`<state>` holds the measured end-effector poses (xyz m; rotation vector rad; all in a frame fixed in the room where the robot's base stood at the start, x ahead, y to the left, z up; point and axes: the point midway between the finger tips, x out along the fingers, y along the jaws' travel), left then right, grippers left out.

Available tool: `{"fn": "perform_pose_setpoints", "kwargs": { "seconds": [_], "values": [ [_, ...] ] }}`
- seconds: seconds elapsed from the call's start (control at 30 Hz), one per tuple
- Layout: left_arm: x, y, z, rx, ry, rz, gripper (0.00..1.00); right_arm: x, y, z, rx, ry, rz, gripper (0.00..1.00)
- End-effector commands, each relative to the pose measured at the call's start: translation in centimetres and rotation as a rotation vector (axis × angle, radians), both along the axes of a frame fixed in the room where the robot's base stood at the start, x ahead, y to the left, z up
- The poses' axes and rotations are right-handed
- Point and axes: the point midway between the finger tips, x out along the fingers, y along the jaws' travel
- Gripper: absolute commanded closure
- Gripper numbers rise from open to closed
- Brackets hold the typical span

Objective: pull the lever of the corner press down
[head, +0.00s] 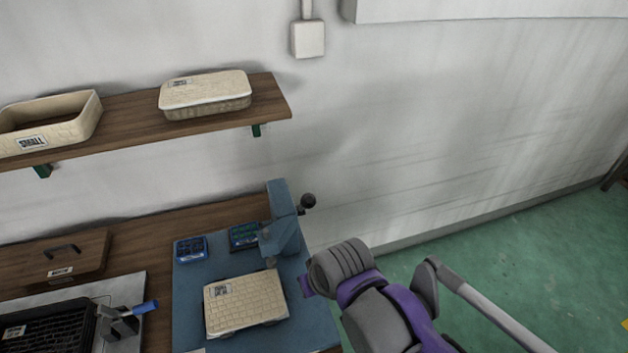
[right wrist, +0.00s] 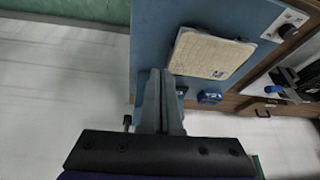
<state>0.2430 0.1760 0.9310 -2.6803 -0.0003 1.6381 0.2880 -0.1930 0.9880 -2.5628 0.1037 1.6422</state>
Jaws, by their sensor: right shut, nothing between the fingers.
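The blue corner press (head: 285,222) stands at the right end of the workbench. Its lever (head: 308,201) ends in a dark round knob, raised at the upper right of the press. A woven cream panel (head: 245,303) lies on the blue board below the press; it also shows in the right wrist view (right wrist: 210,53). My right arm comes in from the lower right in the head view, and its fingertips are not clear there. In the right wrist view my right gripper (right wrist: 160,76) is shut and empty, with a small dark knob to its left. My left gripper is out of view.
A shelf (head: 135,121) with woven trays hangs above. Free floor lies right of the bench.

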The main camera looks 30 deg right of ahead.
Motion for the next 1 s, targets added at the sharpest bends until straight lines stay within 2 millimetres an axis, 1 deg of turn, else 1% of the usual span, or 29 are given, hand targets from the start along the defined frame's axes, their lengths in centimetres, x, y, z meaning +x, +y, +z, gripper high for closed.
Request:
{"fn": "perform_pose_setpoints", "kwargs": {
  "seconds": [0.03, 0.07, 0.1, 0.17, 0.2, 0.3, 0.4, 0.5, 0.6, 0.73, 1.0],
  "values": [
    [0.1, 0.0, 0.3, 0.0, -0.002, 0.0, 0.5, 2.5, -1.2, 3.2, 0.02, 0.015, -0.054, 1.0],
    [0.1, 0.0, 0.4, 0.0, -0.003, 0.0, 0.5, 3.8, -1.9, 5.0, 0.034, 0.027, -0.088, 1.0],
    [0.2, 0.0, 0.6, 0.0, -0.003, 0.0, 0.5, 5.6, -2.9, 7.3, 0.054, 0.041, -0.133, 1.0],
    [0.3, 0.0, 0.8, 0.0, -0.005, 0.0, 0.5, 7.9, -4.4, 10.7, 0.085, 0.064, -0.201, 1.0],
    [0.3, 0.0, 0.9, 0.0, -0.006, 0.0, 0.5, 9.3, -5.5, 12.7, 0.106, 0.078, -0.245, 1.0],
    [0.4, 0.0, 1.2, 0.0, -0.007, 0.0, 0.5, 12.1, -8.1, 17.1, 0.156, 0.108, -0.346, 1.0],
    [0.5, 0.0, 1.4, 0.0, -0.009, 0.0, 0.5, 13.8, -10.3, 20.2, 0.196, 0.131, -0.425, 1.0],
    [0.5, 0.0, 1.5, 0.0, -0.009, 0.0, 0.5, 14.7, -11.8, 22.1, 0.225, 0.147, -0.478, 1.0],
    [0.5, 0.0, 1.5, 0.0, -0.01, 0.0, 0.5, 15.1, -12.5, 23.1, 0.241, 0.155, -0.506, 1.0],
    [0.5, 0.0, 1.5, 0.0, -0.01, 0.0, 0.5, 15.2, -12.8, 23.4, 0.247, 0.159, -0.515, 1.0],
    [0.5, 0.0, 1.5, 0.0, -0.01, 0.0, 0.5, 15.2, -12.7, 23.2, 0.246, 0.158, -0.514, 1.0]
  ]
}}
